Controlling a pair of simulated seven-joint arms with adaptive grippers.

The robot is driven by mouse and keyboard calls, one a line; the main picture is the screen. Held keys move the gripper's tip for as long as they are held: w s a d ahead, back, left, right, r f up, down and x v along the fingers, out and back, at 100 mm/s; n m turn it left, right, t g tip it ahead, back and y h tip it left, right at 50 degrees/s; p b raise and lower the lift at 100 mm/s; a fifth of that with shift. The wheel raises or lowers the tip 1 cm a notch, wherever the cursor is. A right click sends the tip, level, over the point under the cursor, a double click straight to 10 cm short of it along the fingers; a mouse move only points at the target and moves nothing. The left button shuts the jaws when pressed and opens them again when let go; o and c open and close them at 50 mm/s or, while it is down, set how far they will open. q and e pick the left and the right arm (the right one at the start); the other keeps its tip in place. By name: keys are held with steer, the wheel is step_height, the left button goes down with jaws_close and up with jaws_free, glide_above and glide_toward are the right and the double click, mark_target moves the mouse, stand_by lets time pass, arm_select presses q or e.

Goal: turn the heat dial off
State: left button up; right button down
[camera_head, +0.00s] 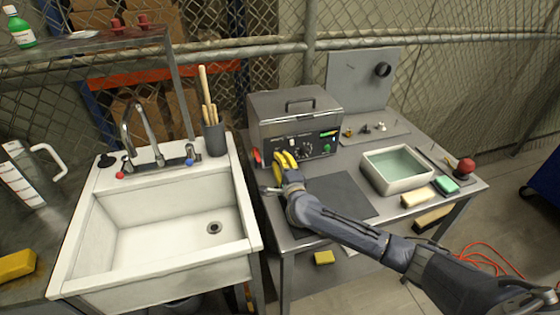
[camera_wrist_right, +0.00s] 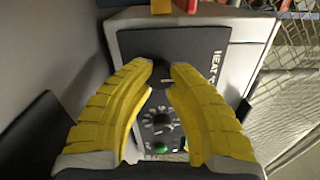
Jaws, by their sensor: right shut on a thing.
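The tank (camera_head: 293,108) is a grey metal box with a lid handle and a dark control panel (camera_head: 318,142) on its front. My right gripper (camera_head: 279,160), with yellow ribbed fingers, is at the left end of this panel. In the right wrist view, the fingertips (camera_wrist_right: 163,68) close around a small dark dial (camera_wrist_right: 164,79) beside the printed word HEAT (camera_wrist_right: 216,66). The dial is mostly hidden between the fingers, and its pointer setting cannot be read. In the head view the gripper hides it. My left gripper is not in view.
A second dial with white marks (camera_wrist_right: 160,122) and a green button (camera_wrist_right: 160,147) sit near the fingers. A red part (camera_head: 257,156) is left of the gripper. A white sink (camera_head: 105,235) stands left; a water-filled tray (camera_head: 367,172) stands right. A dark mat (camera_head: 345,195) lies in front.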

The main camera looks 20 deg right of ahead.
steer(key=shift+d+f, duration=0.1)
steer(key=shift+d, duration=0.1)
steer(key=c, duration=1.1)
jaws_free()
steer(key=shift+a, duration=0.1)
steer(key=shift+o, duration=0.2)
steer(key=shift+s, duration=0.1)
steer(key=s, duration=1.1)
steer(key=shift+s, duration=0.35)
